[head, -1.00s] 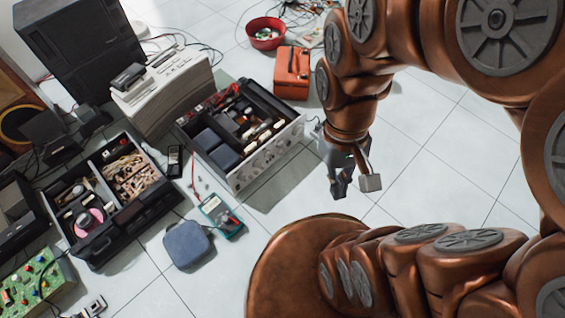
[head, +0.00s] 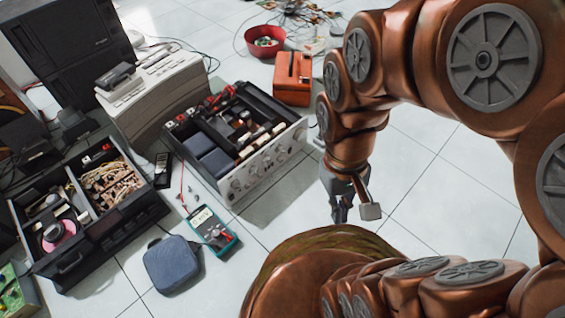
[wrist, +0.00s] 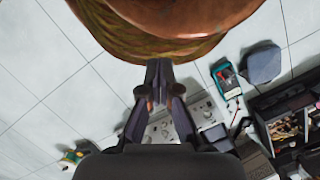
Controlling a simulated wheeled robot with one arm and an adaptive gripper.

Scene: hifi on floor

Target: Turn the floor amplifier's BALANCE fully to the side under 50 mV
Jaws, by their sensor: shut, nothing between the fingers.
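The floor amplifier (head: 290,146) has an open top and a silver front with several knobs facing down and right. I cannot read its labels or tell which knob is BALANCE. Its front panel also shows in the wrist view (wrist: 201,113), partly hidden behind my fingers. A teal multimeter (head: 224,240) lies on the floor in front of the amplifier, its display lit but too small to read; it also shows in the wrist view (wrist: 228,80). My gripper (head: 341,220) is shut and empty, pointing down, to the right of the amplifier and apart from it. Its fingertips meet in the wrist view (wrist: 158,70).
A blue pouch (head: 172,265) lies beside the multimeter. An orange box (head: 293,78) and red bowl (head: 265,40) stand behind. The tiled floor right of the amplifier is clear.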

